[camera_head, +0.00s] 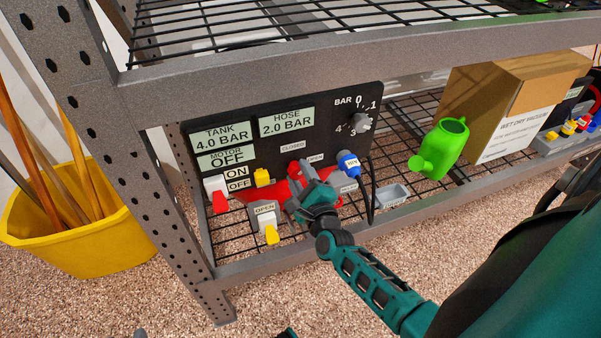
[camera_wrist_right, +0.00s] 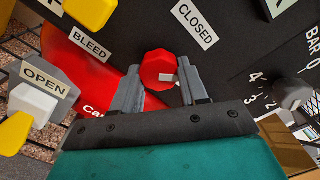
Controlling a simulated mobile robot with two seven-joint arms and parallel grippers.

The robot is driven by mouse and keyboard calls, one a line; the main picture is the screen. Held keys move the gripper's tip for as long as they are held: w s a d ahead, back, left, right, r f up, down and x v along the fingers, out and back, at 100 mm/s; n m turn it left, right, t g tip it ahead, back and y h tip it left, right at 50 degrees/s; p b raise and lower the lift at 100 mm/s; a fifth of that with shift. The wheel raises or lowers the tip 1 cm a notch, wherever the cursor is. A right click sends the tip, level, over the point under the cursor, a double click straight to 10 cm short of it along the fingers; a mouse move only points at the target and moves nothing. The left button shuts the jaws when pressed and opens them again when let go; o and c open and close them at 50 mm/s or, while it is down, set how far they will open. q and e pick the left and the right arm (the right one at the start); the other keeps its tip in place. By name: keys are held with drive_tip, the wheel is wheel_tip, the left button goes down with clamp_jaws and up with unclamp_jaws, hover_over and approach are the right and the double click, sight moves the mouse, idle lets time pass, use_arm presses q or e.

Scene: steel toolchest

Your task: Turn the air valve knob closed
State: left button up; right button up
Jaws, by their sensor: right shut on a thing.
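The red faceted air valve knob (camera_wrist_right: 156,65) is on the black panel (camera_wrist_right: 235,60) in the right wrist view. A short white mark on it points right, not up toward the CLOSED label (camera_wrist_right: 195,23). My right gripper (camera_wrist_right: 160,92) has one finger on each side of the knob and is shut on it. In the head view my right gripper (camera_head: 306,182) reaches to the panel front below the CLOSED label (camera_head: 292,146) and covers most of the knob. An OPEN label (camera_head: 315,159) sits right of it.
A blue plug with a black cable (camera_head: 349,164) is close right of the gripper. Yellow and red switches (camera_head: 219,193) are at left. A yellow-handled valve (camera_head: 269,230) stands below. The wire shelf's upper beam (camera_head: 300,70) passes above. A green watering can (camera_head: 440,148) stands right.

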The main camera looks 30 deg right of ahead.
drive_tip(key=shift+r+n+p, duration=0.1)
drive_tip(key=shift+n+p, duration=0.25)
drive_tip(key=shift+n, duration=0.65)
drive_tip(key=n+p, duration=0.1)
drive_tip(key=n, duration=0.1)
drive_tip(key=shift+n, duration=0.3)
drive_tip(key=n+p, duration=0.1)
drive_tip(key=n, duration=0.1)
drive_tip(key=shift+n, duration=0.3)
use_arm(q)
drive_tip(key=shift+s+a+r+p, duration=0.2)
drive_tip(key=shift+a+r, duration=0.05)
drive_tip(key=shift+r, duration=0.25)
drive_tip(key=shift+s+a+r+p, duration=0.15)
drive_tip(key=shift+a+r+p, duration=0.05)
drive_tip(key=shift+r, duration=0.25)
use_arm(e)
drive_tip(key=shift+n, duration=1.4)
use_arm(q)
drive_tip(key=shift+d+r, duration=0.1)
use_arm(e)
drive_tip(key=o, duration=1.1)
drive_tip(key=shift+c, duration=0.2)
drive_tip(key=shift+s, duration=0.1)
